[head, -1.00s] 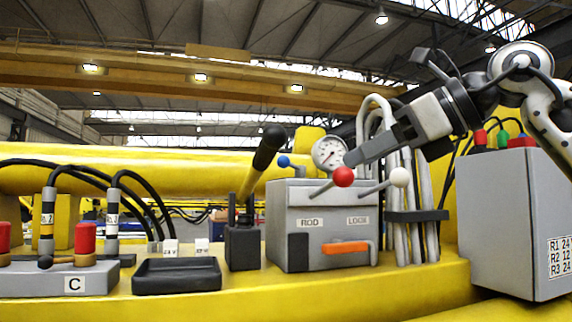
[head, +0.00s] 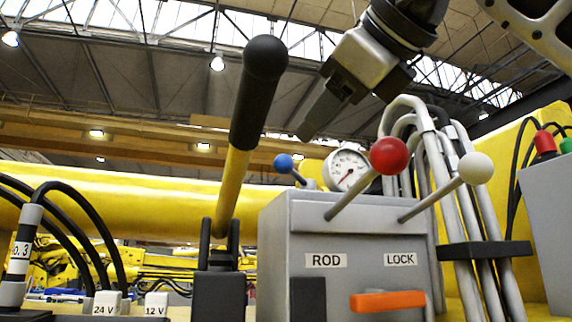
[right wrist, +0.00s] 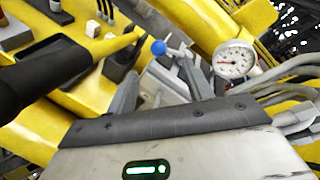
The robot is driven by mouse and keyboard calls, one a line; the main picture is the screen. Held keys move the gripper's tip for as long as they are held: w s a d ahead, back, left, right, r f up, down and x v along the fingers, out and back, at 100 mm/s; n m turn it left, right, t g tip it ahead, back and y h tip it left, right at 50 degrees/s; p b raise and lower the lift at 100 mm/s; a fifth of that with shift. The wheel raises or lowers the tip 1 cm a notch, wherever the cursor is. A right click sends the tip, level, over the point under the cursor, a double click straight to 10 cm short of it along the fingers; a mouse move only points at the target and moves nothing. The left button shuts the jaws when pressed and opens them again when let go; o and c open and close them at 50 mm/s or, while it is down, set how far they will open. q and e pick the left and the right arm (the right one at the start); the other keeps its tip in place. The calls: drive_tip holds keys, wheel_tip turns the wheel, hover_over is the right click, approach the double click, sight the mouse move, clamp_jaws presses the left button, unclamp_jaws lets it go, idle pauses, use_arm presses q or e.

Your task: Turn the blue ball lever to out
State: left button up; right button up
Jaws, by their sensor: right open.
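The blue ball lever (head: 284,163) rises behind the top left of the grey valve box (head: 330,225). In the right wrist view the blue ball (right wrist: 158,47) is just beyond the fingers and between their lines. My right gripper (head: 306,130) comes in from the upper right, above the box. Its fingers look apart and empty, and in the head view the tips are a little up and right of the blue ball, not touching it. It also shows in the right wrist view (right wrist: 160,72). My left gripper is out of view.
A red ball lever (head: 389,156) and white ball lever (head: 476,168) stick out of the box front. A gauge (head: 346,168) stands beside the blue ball. A black-gripped pump handle (head: 258,90) rises at left. Grey hoses (head: 455,190) and an orange handle (head: 388,301) are near.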

sight(290, 159)
drive_tip(key=p+x, duration=0.1)
drive_tip(key=x, duration=1)
drive_tip(key=shift+f+p, duration=0.1)
drive_tip(key=shift+p, duration=0.25)
drive_tip(key=shift+d, duration=0.1)
clamp_jaws()
